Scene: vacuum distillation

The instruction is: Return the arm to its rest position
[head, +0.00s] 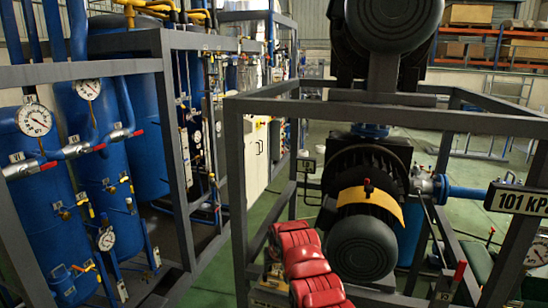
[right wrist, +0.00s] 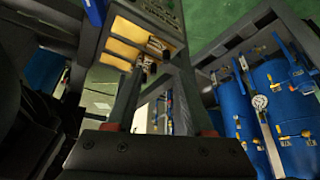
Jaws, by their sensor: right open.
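My right gripper (right wrist: 158,80) shows in the right wrist view with its two dark fingers spread apart. I see nothing held between the fingers. Beyond them is a panel with yellow-orange parts and metal fittings (right wrist: 152,45). In the head view red segments of my arm reach up from the bottom edge, in front of the grey pump frame; the fingers cannot be made out there. My left gripper is in neither view.
The grey frame (head: 236,170) holds a dark motor pump (head: 362,245) and a 101 kPa sign (head: 516,199). Blue tanks (head: 40,200) with gauges and valves stand left in another frame. Green floor (head: 215,270) is clear between the frames.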

